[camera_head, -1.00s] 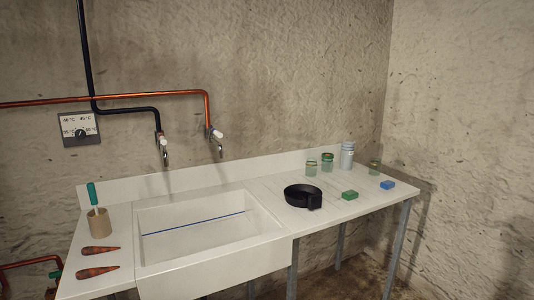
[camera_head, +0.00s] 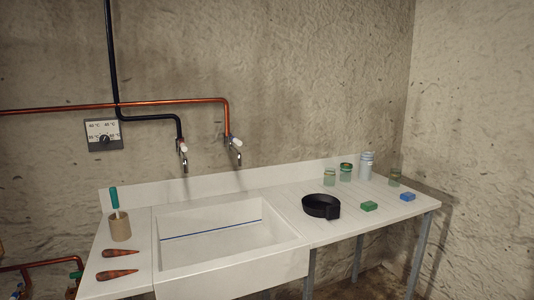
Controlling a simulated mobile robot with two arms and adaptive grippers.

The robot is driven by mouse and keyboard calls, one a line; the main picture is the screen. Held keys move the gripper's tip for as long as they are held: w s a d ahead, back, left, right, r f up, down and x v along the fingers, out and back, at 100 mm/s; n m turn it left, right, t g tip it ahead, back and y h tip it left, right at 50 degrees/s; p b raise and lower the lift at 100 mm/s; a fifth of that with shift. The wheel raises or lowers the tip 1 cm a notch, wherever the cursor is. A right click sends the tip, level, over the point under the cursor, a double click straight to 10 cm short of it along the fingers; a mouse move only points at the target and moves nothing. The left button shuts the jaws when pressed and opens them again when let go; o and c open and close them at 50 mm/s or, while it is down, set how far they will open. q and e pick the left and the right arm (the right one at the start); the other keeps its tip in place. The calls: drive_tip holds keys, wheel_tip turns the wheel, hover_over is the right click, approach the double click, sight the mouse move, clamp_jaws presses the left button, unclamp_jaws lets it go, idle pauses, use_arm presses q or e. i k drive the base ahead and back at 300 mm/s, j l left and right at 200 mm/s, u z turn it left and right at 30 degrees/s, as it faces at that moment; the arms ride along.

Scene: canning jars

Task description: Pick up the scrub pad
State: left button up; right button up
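Two small blocks lie flat on the right part of the white counter, in front of the jars. One is a green block (camera_head: 369,206), just right of the black round pan. The other is a blue block (camera_head: 407,197), farther right near the counter's end. Either could be the scrub pad; the green one looks like a pad, but I cannot tell for sure at this size. Nothing covers either block. Neither of my grippers is in view.
The black pan (camera_head: 321,206) sits left of the green block. Glass jars (camera_head: 346,172) and a pale canister (camera_head: 366,165) stand behind. A white sink (camera_head: 225,232) fills the middle. A brown cup (camera_head: 120,227) and two brown tapered things (camera_head: 117,276) are on the left. Taps (camera_head: 233,143) hang above.

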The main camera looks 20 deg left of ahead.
sight(369, 206)
drive_tip(key=i+z, duration=0.15)
drive_tip(key=i, duration=0.25)
drive_tip(key=i+j+z, duration=0.2)
drive_tip(key=i, duration=0.25)
drive_tip(key=i+j+z, duration=0.15)
drive_tip(key=i, duration=0.25)
